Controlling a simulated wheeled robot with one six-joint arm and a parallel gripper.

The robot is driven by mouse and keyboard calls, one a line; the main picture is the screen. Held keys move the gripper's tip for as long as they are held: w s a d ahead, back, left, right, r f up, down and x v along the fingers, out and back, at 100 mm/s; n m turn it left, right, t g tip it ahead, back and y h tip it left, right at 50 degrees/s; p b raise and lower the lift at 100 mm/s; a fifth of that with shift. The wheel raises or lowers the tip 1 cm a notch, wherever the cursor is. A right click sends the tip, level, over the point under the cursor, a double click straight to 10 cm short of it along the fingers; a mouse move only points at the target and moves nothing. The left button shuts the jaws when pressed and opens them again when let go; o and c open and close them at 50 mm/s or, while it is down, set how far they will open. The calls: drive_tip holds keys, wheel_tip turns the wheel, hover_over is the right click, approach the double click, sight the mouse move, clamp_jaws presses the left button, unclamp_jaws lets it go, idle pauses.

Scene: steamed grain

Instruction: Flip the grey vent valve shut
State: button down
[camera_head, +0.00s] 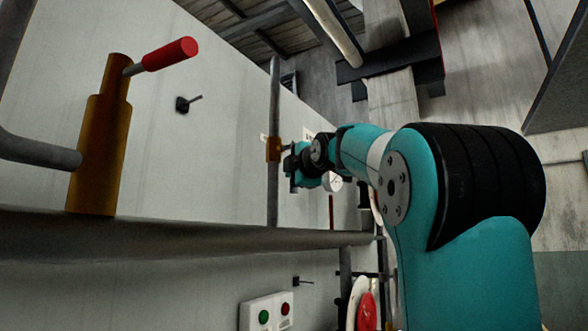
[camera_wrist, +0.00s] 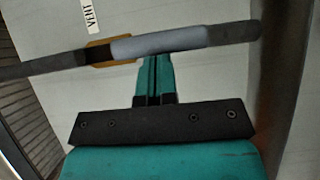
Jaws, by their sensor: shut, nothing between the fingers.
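The vent valve has a small brass body (camera_head: 272,150) on a thin upright pipe in the head view. In the wrist view the brass body (camera_wrist: 97,57) shows beside the white VENT label (camera_wrist: 90,15). The valve's light grey lever grip (camera_wrist: 160,43) lies across the picture, appearing lined up with the dark pipe (camera_wrist: 235,31). My gripper (camera_wrist: 154,60) is shut and empty, its fingertips at the lower edge of the grip. I cannot tell whether they touch. In the head view my gripper (camera_head: 292,162) is right beside the valve and hides its lever.
A larger brass valve (camera_head: 98,150) with a red handle (camera_head: 170,54) stands at the left on a thick horizontal pipe (camera_head: 180,236). A box with green and red buttons (camera_head: 266,312) and a red wheel (camera_head: 367,312) are below. A white gauge (camera_head: 333,182) is close to my wrist.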

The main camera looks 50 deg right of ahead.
drive_tip(key=shift+f, duration=0.1)
drive_tip(key=shift+d+n+b, duration=0.2)
drive_tip(key=shift+n+b, duration=0.1)
drive_tip(key=shift+b, duration=0.4)
